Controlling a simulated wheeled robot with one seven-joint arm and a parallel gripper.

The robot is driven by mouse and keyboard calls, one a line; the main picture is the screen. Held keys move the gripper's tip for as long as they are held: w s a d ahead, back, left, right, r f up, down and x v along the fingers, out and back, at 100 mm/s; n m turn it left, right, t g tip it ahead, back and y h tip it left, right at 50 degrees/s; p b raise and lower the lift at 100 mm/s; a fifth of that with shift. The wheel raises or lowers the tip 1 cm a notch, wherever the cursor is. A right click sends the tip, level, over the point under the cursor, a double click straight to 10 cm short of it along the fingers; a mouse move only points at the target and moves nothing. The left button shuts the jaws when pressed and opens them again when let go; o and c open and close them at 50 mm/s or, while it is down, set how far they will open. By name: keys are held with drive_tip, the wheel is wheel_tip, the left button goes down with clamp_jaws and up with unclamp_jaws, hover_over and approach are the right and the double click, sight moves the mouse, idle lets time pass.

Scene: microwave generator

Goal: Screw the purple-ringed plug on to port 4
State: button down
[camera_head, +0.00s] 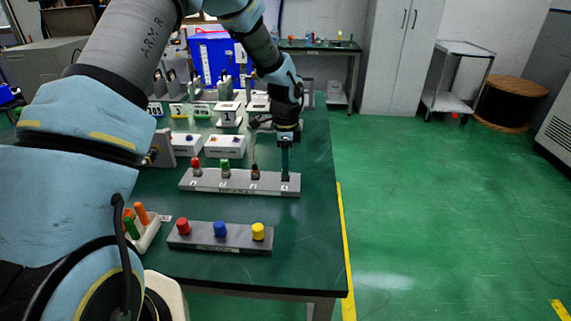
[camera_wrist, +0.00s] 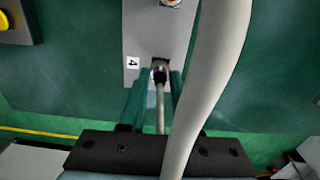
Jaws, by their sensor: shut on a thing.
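The port block (camera_head: 235,183) is a long grey bar on the green table. A red-topped plug (camera_head: 195,163) and a green-topped plug (camera_head: 225,167) stand in its left ports, and a dark fitting (camera_head: 255,173) stands in the third. My gripper (camera_head: 285,176) points down over the right end of the bar. In the wrist view, its two fingers (camera_wrist: 159,80) are shut on a small dark plug (camera_wrist: 160,72) with a pale, faintly purple band. The plug is at the port beside the label "4" (camera_wrist: 133,62). The fingers partly hide the plug, and I cannot tell how deep it sits.
A grey cable (camera_wrist: 208,80) crosses the wrist view close to the camera. In front of the port block lies a grey holder (camera_head: 218,244) with red, blue and yellow caps. White boxes (camera_head: 225,146) stand behind. The floor to the right is clear.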

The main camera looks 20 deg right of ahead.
drive_tip(key=shift+f, duration=0.2)
drive_tip(key=c, duration=0.5)
unclamp_jaws()
drive_tip(key=shift+c, duration=0.2)
wheel_tip(320, 180, up, 11)
drive_tip(key=b, duration=0.2)
drive_tip(key=shift+a+f, duration=0.1)
